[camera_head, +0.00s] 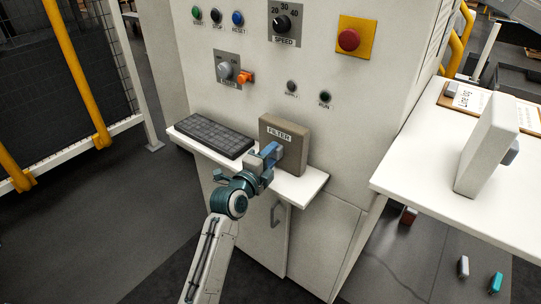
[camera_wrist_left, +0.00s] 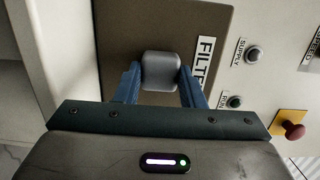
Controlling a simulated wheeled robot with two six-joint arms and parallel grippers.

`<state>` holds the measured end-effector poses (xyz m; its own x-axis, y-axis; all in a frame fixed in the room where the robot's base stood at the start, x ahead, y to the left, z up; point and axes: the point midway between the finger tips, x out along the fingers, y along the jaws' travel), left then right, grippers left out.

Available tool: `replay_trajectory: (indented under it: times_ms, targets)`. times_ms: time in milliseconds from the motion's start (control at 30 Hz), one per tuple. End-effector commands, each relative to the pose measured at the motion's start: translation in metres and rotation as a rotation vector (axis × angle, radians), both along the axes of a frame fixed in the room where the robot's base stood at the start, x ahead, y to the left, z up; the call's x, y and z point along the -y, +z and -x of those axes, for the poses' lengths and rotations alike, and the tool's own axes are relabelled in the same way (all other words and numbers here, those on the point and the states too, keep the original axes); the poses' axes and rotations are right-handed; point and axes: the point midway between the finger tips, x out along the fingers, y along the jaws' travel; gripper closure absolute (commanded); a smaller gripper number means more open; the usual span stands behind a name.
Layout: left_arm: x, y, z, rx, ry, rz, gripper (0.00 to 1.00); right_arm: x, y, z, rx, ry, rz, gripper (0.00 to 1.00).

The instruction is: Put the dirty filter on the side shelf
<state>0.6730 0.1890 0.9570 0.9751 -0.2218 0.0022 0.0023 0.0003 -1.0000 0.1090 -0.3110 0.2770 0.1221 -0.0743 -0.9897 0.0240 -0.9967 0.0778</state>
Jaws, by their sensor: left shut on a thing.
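The dirty filter (camera_head: 296,138) is a brown-grey block with a FILTER label. It is upright against the machine's white front, above the right part of a narrow white shelf (camera_head: 305,186); I cannot tell whether it touches the shelf. My left gripper (camera_head: 271,154) is in front of it. In the left wrist view, the blue fingers (camera_wrist_left: 160,82) are shut on the grey knob (camera_wrist_left: 160,66) on the filter's face, and the brown face (camera_wrist_left: 115,45) fills the middle. A white block with a grey knob (camera_head: 488,143) stands on a white table at right. My right gripper is not in view.
A dark keyboard (camera_head: 213,136) lies on the narrow shelf, left of the filter. The control panel above has buttons, a speed dial (camera_head: 285,22) and a red stop button (camera_head: 349,39). The white table (camera_head: 420,170) at right has bare room left of the white block.

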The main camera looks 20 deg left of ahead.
Motion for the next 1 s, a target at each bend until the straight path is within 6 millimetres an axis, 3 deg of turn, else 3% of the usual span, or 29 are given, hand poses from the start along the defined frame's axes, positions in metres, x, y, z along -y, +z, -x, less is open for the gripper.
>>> replay_trajectory:
  times_ms: [333,367,467,867,933,1000]
  targets:
    - [0.000,-0.002,0.000,0.001,0.000,0.000,0.89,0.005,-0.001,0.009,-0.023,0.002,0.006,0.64]
    - [0.000,-0.002,0.000,0.000,0.000,0.000,0.60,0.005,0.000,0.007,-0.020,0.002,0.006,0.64]
    - [0.000,-0.002,0.000,0.000,0.000,0.000,0.42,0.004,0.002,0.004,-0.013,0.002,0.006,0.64]
    - [0.000,0.002,0.000,0.000,0.000,0.000,0.42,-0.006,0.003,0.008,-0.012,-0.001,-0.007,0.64]
    - [-0.002,-0.001,0.008,0.000,0.000,-0.001,0.42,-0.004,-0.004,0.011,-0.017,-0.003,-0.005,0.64]
    - [-0.005,-0.003,0.022,0.000,0.000,-0.003,0.42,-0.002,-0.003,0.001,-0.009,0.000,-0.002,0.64]
